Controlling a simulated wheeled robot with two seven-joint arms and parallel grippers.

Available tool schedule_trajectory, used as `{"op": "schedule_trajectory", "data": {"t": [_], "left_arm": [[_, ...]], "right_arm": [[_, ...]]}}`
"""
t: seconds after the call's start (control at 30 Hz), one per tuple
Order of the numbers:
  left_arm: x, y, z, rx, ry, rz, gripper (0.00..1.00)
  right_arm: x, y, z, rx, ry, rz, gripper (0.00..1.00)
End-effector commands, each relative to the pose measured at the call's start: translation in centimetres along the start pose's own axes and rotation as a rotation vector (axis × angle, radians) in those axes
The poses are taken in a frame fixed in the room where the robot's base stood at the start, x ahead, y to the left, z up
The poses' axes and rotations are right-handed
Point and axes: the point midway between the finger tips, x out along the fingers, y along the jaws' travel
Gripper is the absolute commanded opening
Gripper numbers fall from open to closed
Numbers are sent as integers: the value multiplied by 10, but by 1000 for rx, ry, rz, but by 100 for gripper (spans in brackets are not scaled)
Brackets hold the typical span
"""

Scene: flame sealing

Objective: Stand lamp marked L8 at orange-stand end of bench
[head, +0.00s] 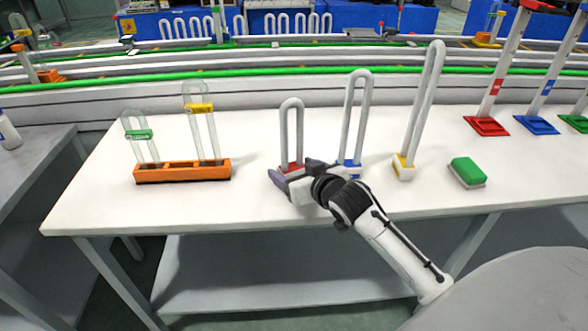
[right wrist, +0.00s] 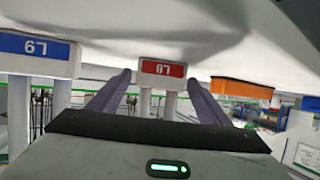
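The lamp marked L8 (head: 291,167) is a white U-shaped tube with a red label on its base. It stands upright on the white bench (head: 258,205). My right gripper (head: 278,177) is low in front of its base and hides part of it. In the right wrist view, which is upside down, the L8 label (right wrist: 162,68) lies between the open fingers (right wrist: 158,77), with gaps on both sides. The orange stand (head: 182,172) is at the bench's left end and holds two clear U-shaped tubes; it also shows in the right wrist view (right wrist: 241,89). My left gripper is out of view.
A blue-labelled lamp (head: 349,161) stands close on the right, then a taller yellow-labelled lamp (head: 403,168). A green-topped block (head: 467,171) lies farther right. Red (head: 487,126), blue (head: 536,125) and green bases stand at the right end. Bench surface between the stand and L8 is clear.

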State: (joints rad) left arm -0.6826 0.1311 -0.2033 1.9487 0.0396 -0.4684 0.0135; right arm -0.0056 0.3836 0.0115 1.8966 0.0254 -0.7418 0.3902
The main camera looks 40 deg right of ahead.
Motion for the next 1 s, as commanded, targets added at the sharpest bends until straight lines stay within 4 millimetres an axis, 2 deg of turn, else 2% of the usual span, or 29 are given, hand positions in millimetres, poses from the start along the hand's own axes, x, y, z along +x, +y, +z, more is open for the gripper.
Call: {"op": "schedule_trajectory", "data": {"t": [0.17,0.27,0.7,0.83,1.0], "left_arm": [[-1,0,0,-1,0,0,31],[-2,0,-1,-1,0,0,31],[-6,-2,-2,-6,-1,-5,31],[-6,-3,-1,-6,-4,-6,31],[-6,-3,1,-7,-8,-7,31]], "right_arm": [[-1,0,-4,-1,2,0,72],[-11,0,-3,0,-1,0,72],[-99,0,-3,0,-1,-1,72],[-114,0,-3,1,-2,0,72],[-122,0,-3,0,0,0,72]]}}
